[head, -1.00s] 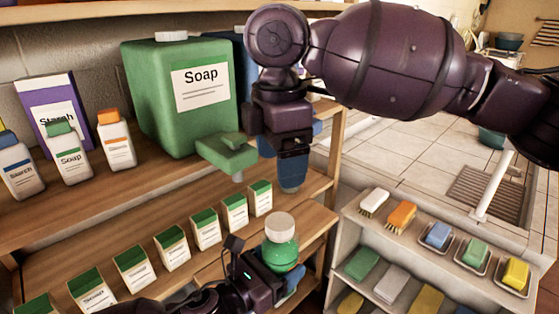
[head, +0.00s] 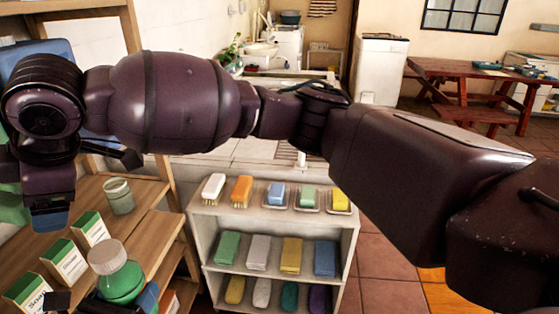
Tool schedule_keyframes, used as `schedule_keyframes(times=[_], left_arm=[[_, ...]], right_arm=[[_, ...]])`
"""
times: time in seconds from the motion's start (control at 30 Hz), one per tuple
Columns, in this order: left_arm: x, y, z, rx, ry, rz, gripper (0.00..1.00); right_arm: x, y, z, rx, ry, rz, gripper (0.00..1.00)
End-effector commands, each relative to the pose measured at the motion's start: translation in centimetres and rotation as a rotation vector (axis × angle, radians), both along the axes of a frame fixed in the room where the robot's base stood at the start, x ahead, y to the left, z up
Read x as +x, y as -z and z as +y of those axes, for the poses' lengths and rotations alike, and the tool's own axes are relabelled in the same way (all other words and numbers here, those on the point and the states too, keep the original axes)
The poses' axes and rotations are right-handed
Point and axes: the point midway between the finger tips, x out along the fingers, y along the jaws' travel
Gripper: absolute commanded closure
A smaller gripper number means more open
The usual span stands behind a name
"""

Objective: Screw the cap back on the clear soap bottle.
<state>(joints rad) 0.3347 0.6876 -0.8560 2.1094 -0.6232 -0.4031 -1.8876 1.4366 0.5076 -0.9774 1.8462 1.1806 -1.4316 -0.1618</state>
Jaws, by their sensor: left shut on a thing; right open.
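A rounded bottle with green contents and a pale round cap (head: 120,282) is at the lower left. The cap sits on top of its neck; whether it is tight cannot be told. My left gripper (head: 112,302) is shut on this bottle, holding it upright near the shelf edge. Most of that gripper and the bottle's base are cut off by the picture's bottom edge. My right gripper (head: 50,215) hangs at the far left, pointing down, above and left of the bottle. It is open and I see nothing held in it.
Green-topped soap boxes (head: 90,229) line the wooden shelf (head: 152,205), with a greenish glass jar (head: 118,196) behind. A pale rack (head: 335,235) right of it holds brushes and coloured bars. Tiled floor (head: 385,270) is open at right.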

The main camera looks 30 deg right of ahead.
Motion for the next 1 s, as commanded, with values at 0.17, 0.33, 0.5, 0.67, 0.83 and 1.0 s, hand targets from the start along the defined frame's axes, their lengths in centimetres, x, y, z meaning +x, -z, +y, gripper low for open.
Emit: schedule_keyframes(times=[0.17, 0.33, 0.5, 0.67, 0.83, 1.0], left_arm=[[0.0, -0.2, 0.0, -0.001, 0.001, -0.003, 0.94], [0.0, -0.2, 0.0, -0.001, 0.001, -0.003, 0.94], [0.0, -0.2, 0.0, -0.001, 0.001, -0.003, 0.94], [0.0, -0.2, 0.0, -0.001, 0.001, -0.003, 0.94], [0.0, -0.2, 0.0, -0.001, 0.001, -0.003, 0.94], [0.0, -0.2, 0.0, -0.001, 0.001, -0.003, 0.94]], right_arm=[[1.3, -0.3, 1.3, 0.244, 0.112, -0.082, 0.2], [2.1, -1.4, 2.0, 0.488, 0.193, -0.15, 0.2], [2.4, -3.1, 1.9, 0.73, 0.244, -0.208, 0.2], [2.1, -4.9, 1.3, 0.953, 0.262, -0.253, 0.2], [1.3, -6.5, -0.2, 1.176, 0.257, -0.29, 0.2], [0.8, -6.2, -2.6, 1.342, 0.265, -0.314, 0.2]])
